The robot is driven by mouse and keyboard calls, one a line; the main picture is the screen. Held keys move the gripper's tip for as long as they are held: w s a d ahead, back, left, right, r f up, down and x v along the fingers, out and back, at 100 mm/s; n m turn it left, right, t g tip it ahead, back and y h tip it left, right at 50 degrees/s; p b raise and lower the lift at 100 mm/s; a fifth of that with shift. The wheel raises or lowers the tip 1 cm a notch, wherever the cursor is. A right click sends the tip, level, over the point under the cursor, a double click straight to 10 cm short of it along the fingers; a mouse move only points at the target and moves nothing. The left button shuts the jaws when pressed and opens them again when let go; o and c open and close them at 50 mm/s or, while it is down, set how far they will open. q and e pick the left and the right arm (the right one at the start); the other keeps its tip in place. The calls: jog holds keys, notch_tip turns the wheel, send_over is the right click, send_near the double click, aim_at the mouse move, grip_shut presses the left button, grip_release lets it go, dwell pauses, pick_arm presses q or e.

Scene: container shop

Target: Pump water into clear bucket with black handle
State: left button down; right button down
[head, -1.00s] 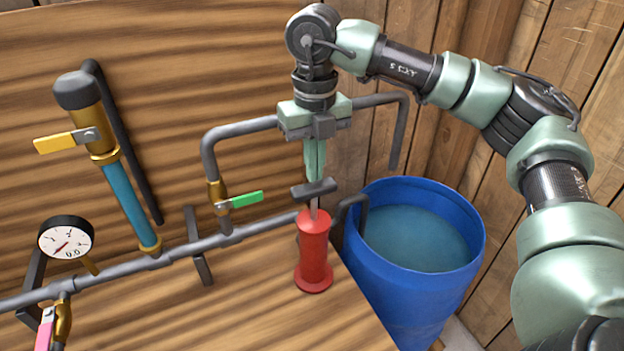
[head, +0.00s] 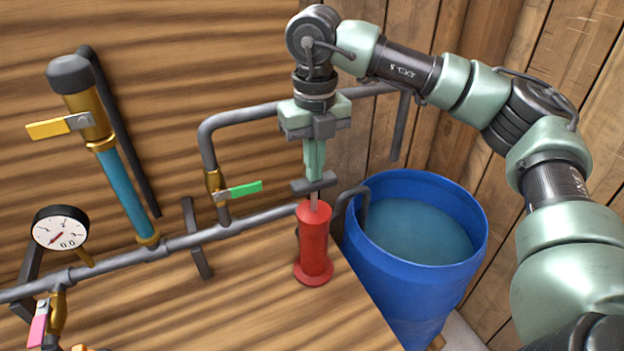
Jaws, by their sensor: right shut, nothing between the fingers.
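A red hand pump (head: 314,247) stands upright on the wooden bench, with a dark T-shaped handle (head: 327,183) on a short rod above it. My right gripper (head: 315,172) points straight down with its fingers shut and empty. Its fingertips are right at the top of the pump handle and seem to touch it. A blue barrel (head: 407,287) of water (head: 415,230) stands right of the bench. A grey pipe runs into it from the pump. No clear bucket with a black handle is visible. My left gripper is not in view.
Grey pipes carry a green-handled valve (head: 240,191), a yellow-handled valve (head: 58,127), a pink-handled valve (head: 39,324), a blue tube (head: 127,195) and a pressure gauge (head: 61,230). Wooden walls stand behind. The bench (head: 220,315) in front of the pipes is mostly clear.

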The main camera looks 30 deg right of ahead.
jog(key=shift+f+b, duration=1.15)
jog(key=shift+f, duration=0.75)
notch_tip(320, 180, up, 6)
jog(key=p, duration=0.4)
jog(key=shift+f+b, duration=2.3)
jog(key=shift+f, duration=0.8)
notch_tip(320, 180, up, 6)
jog(key=p, duration=0.4)
jog(key=shift+r, duration=0.15)
